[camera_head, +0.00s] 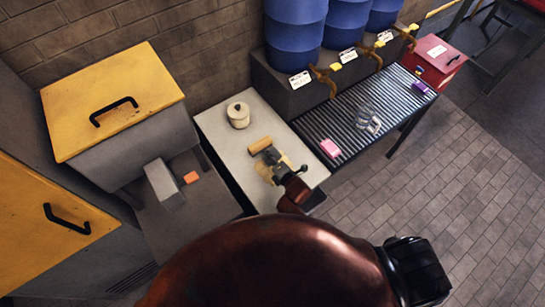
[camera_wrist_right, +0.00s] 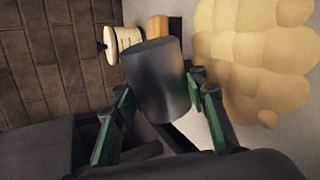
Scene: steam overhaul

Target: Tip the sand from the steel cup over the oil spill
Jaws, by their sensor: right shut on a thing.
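My right gripper (camera_head: 277,162) is over the pale worktop and also shows in the right wrist view (camera_wrist_right: 162,100). Its green-sided fingers are shut around the sides of a dark grey steel cup (camera_wrist_right: 160,82). The cup's inside is hidden, so I cannot tell whether sand is in it. A tan, lumpy patch like spread sand (camera_wrist_right: 255,55) lies on the worktop beside the cup; it also shows partly behind the gripper in the head view (camera_head: 264,172). No bare oil shows clearly. My left gripper is not in view.
A cream lidded pot (camera_head: 238,115) and a tan block (camera_head: 260,145) are on the worktop (camera_head: 221,133). A ribbed bench (camera_head: 350,117) with a pink item (camera_head: 330,148) and clear glassware (camera_head: 368,118) adjoins at right. Blue barrels (camera_head: 295,35) stand behind; a yellow-lidded bin (camera_head: 112,115) stands left.

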